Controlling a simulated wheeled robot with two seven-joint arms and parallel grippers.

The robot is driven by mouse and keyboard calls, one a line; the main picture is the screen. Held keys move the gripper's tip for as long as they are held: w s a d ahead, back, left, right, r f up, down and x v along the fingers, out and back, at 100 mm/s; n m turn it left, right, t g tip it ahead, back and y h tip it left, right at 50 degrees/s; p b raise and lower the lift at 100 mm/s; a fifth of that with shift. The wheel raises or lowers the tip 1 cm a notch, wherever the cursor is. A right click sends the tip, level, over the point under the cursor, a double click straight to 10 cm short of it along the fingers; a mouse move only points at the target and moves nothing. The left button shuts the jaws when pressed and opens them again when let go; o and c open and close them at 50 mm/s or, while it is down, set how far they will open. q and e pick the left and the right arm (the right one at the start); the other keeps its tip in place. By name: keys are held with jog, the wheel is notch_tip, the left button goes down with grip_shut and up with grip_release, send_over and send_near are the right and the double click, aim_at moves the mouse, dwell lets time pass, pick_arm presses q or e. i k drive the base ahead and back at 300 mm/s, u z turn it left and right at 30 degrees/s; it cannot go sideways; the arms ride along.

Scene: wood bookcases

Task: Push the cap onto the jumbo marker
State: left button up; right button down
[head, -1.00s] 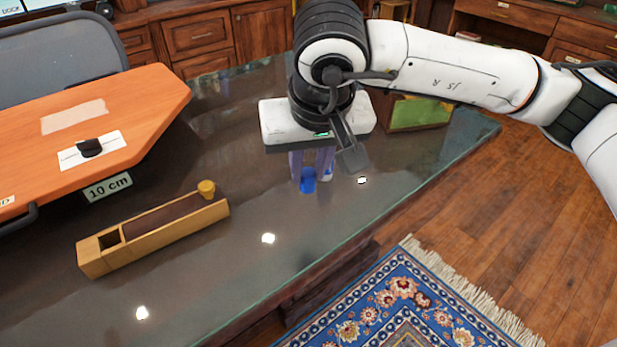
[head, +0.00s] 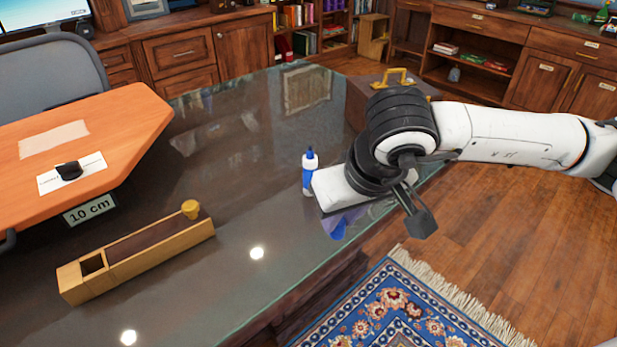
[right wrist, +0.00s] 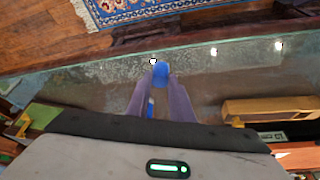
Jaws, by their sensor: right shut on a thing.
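The jumbo marker (head: 308,175) stands upright on the dark glass desk top (head: 240,190), white in the middle with blue at both ends and a narrow tip up. My right gripper (head: 338,226) is just right of and nearer than the marker, pointing down, apart from it. Its purple fingers are shut on the blue cap (head: 337,232), which also shows between the fingertips in the right wrist view (right wrist: 160,73). Part of the cap is hidden by the fingers. My left gripper is in neither view.
A long wooden box (head: 140,252) with a yellow knob lies at the left. An orange board (head: 110,120) with a "10 cm" label stands behind it. A brown case (head: 362,100) with a yellow handle is behind my right arm. The desk's front edge is close to the gripper.

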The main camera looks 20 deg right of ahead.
aim_at(310, 159)
jog(key=u, duration=1.7)
jog(key=k, duration=1.05)
jog(key=z, duration=1.65)
